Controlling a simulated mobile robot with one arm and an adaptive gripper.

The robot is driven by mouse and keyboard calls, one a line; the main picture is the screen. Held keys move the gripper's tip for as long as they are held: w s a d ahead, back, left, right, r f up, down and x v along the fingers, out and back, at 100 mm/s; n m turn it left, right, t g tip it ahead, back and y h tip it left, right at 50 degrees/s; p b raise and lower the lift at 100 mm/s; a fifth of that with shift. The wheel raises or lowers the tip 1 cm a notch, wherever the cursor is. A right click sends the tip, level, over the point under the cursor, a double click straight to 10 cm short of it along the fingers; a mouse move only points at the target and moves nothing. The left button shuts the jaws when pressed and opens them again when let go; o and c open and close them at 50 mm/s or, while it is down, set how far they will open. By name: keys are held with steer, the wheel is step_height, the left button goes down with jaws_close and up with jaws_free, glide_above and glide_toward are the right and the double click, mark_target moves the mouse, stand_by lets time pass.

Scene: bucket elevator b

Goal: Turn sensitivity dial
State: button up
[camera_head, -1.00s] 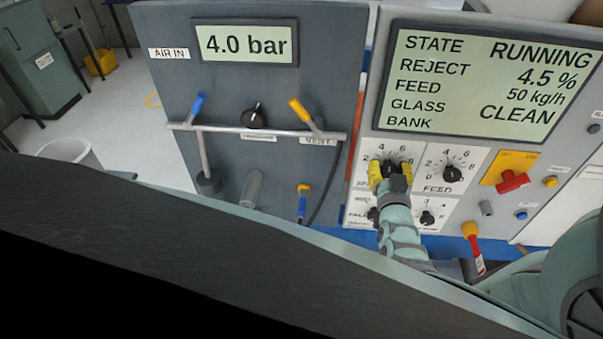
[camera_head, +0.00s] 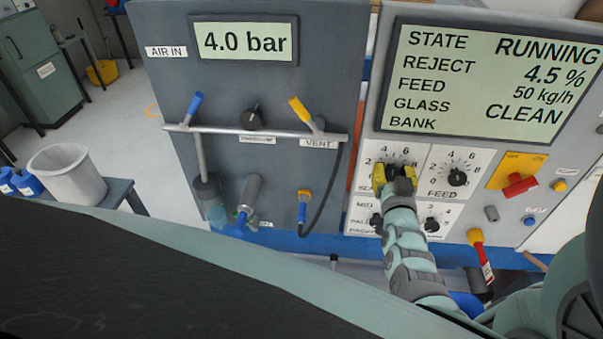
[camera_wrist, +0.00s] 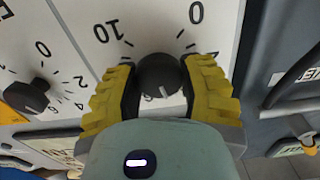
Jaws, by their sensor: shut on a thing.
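The sensitivity dial (camera_head: 396,169) is a round black knob on a white scale plate, left of the FEED dial (camera_head: 457,178). The wrist view shows its knob (camera_wrist: 159,76) between the yellow finger pads, with scale marks 0 and 10 beyond it. A small pale line shows on the knob's near side. My gripper (camera_head: 394,178) is shut on the knob, one pad on each side. It hides most of the dial's name label and part of its scale. The display (camera_head: 485,82) reads RUNNING, REJECT 4.5 %, FEED 50 kg/h, GLASS BANK CLEAN.
Smaller knobs (camera_head: 432,224) sit just below. The air panel (camera_head: 340,75) with a blue lever, a yellow lever and a rail stands left.

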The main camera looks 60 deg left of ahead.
steer(key=shift+f+m+b, duration=0.35)
steer(key=shift+m+b, duration=0.35)
steer(key=shift+b, duration=3.8)
steer(key=m+b, duration=0.1)
steer(key=b, duration=0.5)
steer(key=shift+w+m+b, duration=0.1)
steer(key=shift+m+b, duration=0.5)
steer(key=shift+b, duration=0.2)
steer(key=shift+m+b, duration=0.7)
steer(key=shift+b, duration=0.1)
steer(key=shift+r+m+b, duration=0.1)
steer(key=shift+m+b, duration=0.4)
steer(key=shift+m, duration=0.7)
steer(key=o, duration=1.2)
steer(key=shift+r, duration=0.1)
